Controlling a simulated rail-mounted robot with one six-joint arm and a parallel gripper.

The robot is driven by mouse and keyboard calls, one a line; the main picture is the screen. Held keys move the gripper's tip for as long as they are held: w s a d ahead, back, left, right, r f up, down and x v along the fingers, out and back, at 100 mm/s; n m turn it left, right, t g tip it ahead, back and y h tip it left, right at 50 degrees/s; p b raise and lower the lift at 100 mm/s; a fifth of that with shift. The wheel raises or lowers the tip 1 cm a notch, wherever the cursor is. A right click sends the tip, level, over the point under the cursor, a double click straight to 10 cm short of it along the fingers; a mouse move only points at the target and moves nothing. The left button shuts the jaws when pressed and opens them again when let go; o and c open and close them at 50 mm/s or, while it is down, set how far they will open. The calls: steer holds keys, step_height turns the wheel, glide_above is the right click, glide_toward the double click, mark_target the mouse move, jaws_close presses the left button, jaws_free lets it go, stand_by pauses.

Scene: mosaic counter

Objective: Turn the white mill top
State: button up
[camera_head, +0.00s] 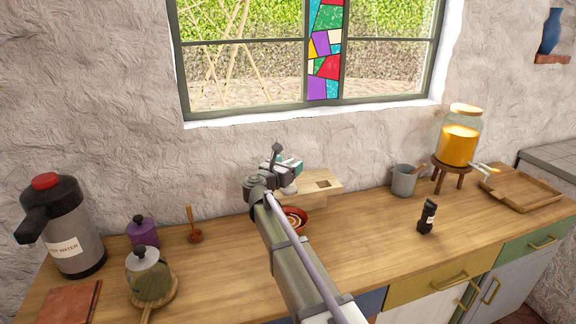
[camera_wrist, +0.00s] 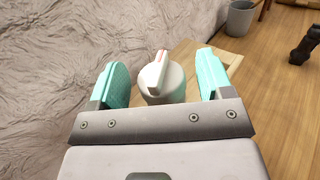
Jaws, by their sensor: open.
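The white mill top (camera_wrist: 161,80) is a rounded white knob with a raised ridge and a reddish line on it. In the wrist view it sits between the two teal fingers of my gripper (camera_wrist: 163,82), with a gap on each side. The gripper is open and does not touch it. In the head view my gripper (camera_head: 279,166) is over the wooden stand (camera_head: 318,186) near the wall. A small white part of the mill (camera_head: 289,189) shows below the gripper there; the rest is hidden by my arm and the gripper.
A red bowl (camera_head: 297,217) stands in front of the stand, partly behind my arm. A grey mug (camera_head: 404,180) and a black bottle (camera_head: 427,216) stand to the right. A purple jar (camera_head: 143,232) and a wooden spoon (camera_head: 194,232) are to the left. Counter between bowl and bottle is clear.

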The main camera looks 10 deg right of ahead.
steer(key=shift+w+d, duration=0.15)
steer(key=c, duration=0.9)
steer(key=shift+w+m+g+h, duration=0.15)
steer(key=shift+m+g+h, duration=0.45)
steer(key=shift+g+h, duration=0.1)
steer(key=shift+m+g+h, duration=0.3)
steer(key=shift+g, duration=0.1)
steer(key=shift+s, duration=0.2)
steer(key=o, duration=0.9)
